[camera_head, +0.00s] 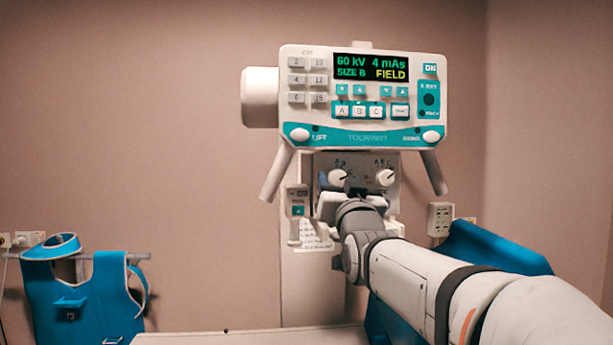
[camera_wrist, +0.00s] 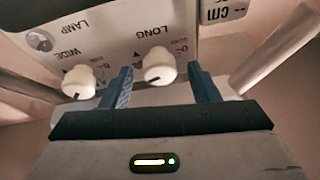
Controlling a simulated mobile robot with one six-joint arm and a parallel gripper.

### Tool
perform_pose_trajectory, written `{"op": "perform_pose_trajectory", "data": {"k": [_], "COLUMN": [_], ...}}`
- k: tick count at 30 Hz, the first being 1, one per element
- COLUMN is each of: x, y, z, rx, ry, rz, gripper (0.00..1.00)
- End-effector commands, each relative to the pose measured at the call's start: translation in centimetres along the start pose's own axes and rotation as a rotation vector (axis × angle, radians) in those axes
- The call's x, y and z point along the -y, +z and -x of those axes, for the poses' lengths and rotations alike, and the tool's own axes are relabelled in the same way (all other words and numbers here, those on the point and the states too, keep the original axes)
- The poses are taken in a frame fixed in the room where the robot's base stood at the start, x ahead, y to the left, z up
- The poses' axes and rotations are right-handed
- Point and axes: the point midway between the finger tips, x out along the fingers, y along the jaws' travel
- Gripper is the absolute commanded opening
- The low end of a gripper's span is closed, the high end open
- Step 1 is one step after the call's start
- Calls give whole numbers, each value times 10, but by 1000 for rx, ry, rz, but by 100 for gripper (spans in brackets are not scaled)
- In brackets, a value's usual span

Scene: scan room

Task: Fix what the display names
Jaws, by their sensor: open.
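The display (camera_head: 371,67) on the white and teal console reads "60 kV 4 mAs", "SIZE B" and "FIELD", with FIELD in yellow. Below it is a panel with two white knobs. In the wrist view one knob is labelled WIDE (camera_wrist: 78,82) and the other LONG (camera_wrist: 160,66). My gripper (camera_wrist: 162,78) is open, and the LONG knob shows between its blue fingers. I cannot tell if they touch it. In the head view my gripper (camera_head: 356,184) is in front of the panel and hides part of it; the left knob (camera_head: 338,177) and right knob (camera_head: 385,178) show.
A LAMP button (camera_wrist: 40,41) is near the WIDE knob. Grey handles (camera_head: 276,174) slant down beside the panel. A small handset (camera_head: 297,204) hangs to its left. A blue apron (camera_head: 80,292) hangs at left. A pale tabletop (camera_head: 240,338) lies below.

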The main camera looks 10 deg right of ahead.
Motion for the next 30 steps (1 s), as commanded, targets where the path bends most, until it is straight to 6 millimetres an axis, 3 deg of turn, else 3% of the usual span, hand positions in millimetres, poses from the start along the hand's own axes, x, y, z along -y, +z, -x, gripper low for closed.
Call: {"op": "perform_pose_trajectory", "data": {"k": [11,27,30], "x": [-2,-2,-2], "y": [0,0,0], "z": [-8,-8,-8], "rx": [0,0,0], "ry": [3,4,4], "rz": [1,2,3], "gripper": [55,12,10]}}
